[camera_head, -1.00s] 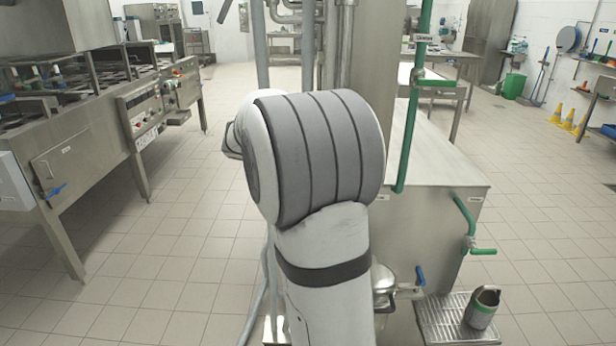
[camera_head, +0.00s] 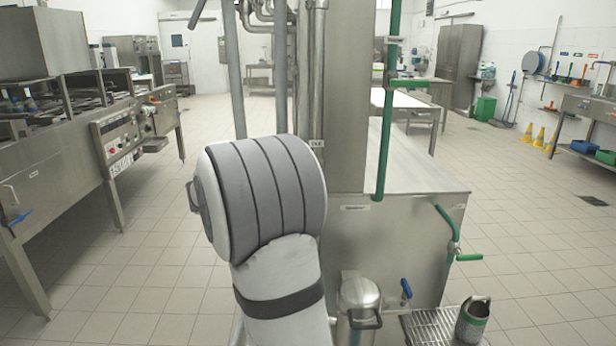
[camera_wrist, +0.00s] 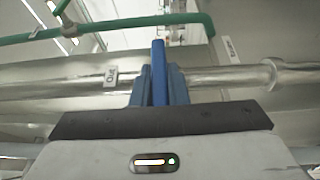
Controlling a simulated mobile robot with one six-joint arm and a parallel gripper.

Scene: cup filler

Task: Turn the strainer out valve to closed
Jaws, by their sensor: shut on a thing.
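In the wrist view a narrow blue lever handle (camera_wrist: 158,62) stands upright in the picture, across a shiny steel pipe (camera_wrist: 215,79) that runs left to right. A small white tag (camera_wrist: 110,78) on the pipe, left of the handle, seems to read "Out", upside down. My gripper (camera_wrist: 159,86) has its blue-grey fingers close on both sides of the handle and is shut on it. The fingers hide the handle's lower part and the valve body. In the head view my arm shows, but my gripper and this handle cannot be made out.
A green pipe (camera_wrist: 120,27) crosses above in the wrist view. In the head view a steel tank (camera_head: 350,245) stands beyond my arm, with a blue lever (camera_head: 406,288), a green valve handle (camera_head: 469,257) and a drip grate (camera_head: 430,325) holding a metal cup (camera_head: 472,322). Tiled floor is open to the left.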

